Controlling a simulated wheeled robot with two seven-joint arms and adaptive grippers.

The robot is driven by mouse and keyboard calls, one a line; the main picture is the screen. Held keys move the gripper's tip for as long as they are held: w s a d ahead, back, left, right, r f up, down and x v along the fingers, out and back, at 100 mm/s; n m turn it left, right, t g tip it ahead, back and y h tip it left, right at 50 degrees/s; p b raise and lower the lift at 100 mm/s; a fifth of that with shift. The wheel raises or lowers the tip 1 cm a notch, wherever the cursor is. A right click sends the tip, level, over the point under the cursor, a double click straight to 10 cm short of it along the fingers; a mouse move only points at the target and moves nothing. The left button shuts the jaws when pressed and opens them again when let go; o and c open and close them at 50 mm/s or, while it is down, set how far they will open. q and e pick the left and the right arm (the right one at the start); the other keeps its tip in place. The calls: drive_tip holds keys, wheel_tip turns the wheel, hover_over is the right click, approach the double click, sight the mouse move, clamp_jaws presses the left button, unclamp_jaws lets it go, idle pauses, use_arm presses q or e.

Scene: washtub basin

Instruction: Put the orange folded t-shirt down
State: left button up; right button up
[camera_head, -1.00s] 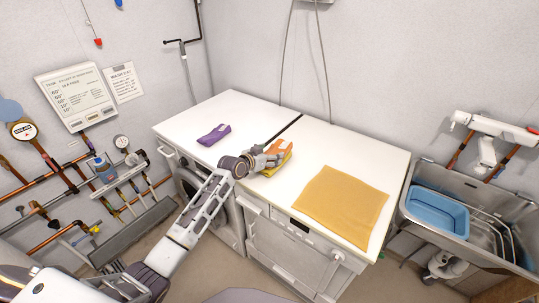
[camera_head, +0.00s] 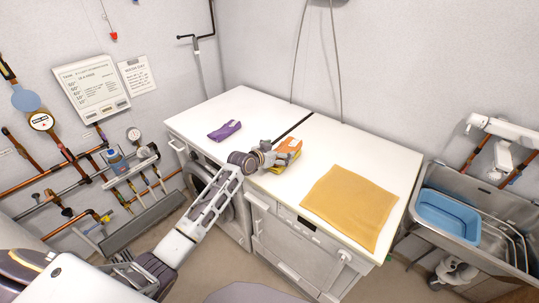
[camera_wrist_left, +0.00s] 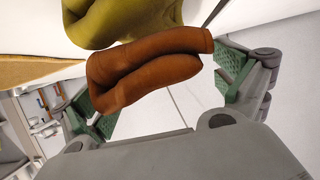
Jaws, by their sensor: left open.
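The orange folded t-shirt (camera_head: 291,145) lies on top of a yellow folded one (camera_head: 284,161) on the white worktop, close to the dark seam. In the left wrist view the orange t-shirt (camera_wrist_left: 150,68) shows as a dark orange roll between the green finger pads, with the olive-yellow one (camera_wrist_left: 120,20) beyond it. My left gripper (camera_head: 275,157) is at the left side of this stack. It is open, with its fingers (camera_wrist_left: 168,100) spread on either side of the orange t-shirt. Contact between pads and cloth is not clear. My right gripper is not in view.
A purple folded cloth (camera_head: 225,130) lies on the left worktop. A flat yellow-orange cloth (camera_head: 350,207) covers much of the right worktop. A sink (camera_head: 490,252) with a blue basin (camera_head: 447,215) stands at the right. Pipes line the left wall.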

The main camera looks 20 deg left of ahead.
use_arm(q)
drive_tip(key=shift+v, duration=2.6)
drive_tip(key=v, duration=0.6)
drive_tip(key=shift+s+r, duration=0.2)
drive_tip(key=shift+s, duration=0.1)
drive_tip(key=shift+a, duration=0.15)
